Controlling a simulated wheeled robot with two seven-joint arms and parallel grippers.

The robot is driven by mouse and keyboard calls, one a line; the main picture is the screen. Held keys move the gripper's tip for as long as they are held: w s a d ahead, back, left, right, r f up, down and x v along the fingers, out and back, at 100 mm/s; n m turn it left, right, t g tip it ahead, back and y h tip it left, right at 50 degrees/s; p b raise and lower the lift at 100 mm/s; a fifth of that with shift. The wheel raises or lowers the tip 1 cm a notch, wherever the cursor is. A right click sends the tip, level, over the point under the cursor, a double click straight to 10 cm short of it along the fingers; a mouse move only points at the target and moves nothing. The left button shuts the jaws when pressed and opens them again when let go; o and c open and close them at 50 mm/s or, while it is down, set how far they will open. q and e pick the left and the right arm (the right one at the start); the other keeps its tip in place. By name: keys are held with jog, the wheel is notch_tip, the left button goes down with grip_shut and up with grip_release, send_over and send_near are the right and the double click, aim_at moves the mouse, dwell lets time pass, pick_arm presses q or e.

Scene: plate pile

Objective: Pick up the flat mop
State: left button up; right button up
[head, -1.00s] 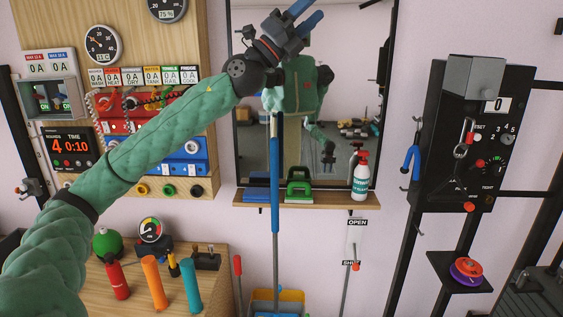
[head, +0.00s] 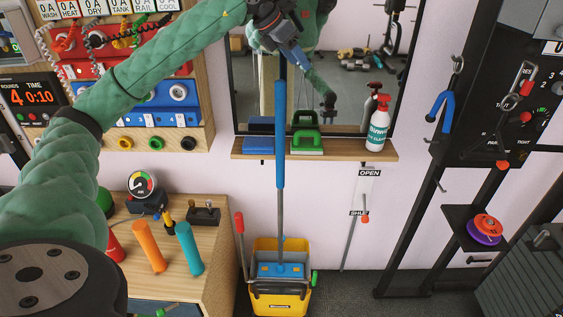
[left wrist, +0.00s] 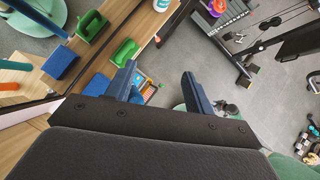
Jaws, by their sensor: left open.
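The flat mop (head: 280,135) stands upright in the head view, with a blue upper handle and a grey lower pole. Its blue head (head: 281,270) sits at the yellow bucket (head: 280,302). My left gripper (head: 292,52) is near the top of the handle, in front of the mirror; its blue fingers point down and right. In the left wrist view the left gripper (left wrist: 160,85) is open, its two blue fingers apart. I cannot make out the mop handle between them. My right gripper is not in view, apart from what may be its reflection in the mirror.
A wooden shelf (head: 330,156) under the mirror (head: 345,85) holds a blue block (head: 258,145), a green brush-like item (head: 307,142) and a spray bottle (head: 378,125). A wooden cabinet (head: 220,240) stands left of the bucket, a black rack (head: 410,220) right.

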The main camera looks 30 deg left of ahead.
aim_at(280, 93)
pick_arm(q)
jog(key=s+a+f+g+y, duration=0.1)
jog(key=s+a+y, duration=0.1)
jog(key=s, duration=0.1)
jog(key=s+a+f+g+y, duration=0.1)
jog(key=a, duration=0.1)
jog(key=shift+s+a+f+n+g, duration=0.1)
jog(key=shift+s+f+n+g, duration=0.1)
jog(key=shift+f+n+g, duration=0.1)
jog(key=p+x, duration=0.1)
jog(key=x, duration=0.1)
jog(key=shift+f, duration=0.45)
jog(key=p+x, duration=0.1)
jog(key=x, duration=0.1)
jog(key=p+x, duration=0.1)
jog(key=x, duration=0.1)
jog(key=shift+w, duration=0.4)
jog(key=shift+w+f+p, duration=0.1)
jog(key=shift+f+p, duration=0.2)
jog(key=shift+f, duration=0.1)
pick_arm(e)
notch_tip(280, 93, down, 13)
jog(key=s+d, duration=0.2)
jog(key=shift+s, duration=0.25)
pick_arm(q)
jog(key=shift+c, duration=0.4)
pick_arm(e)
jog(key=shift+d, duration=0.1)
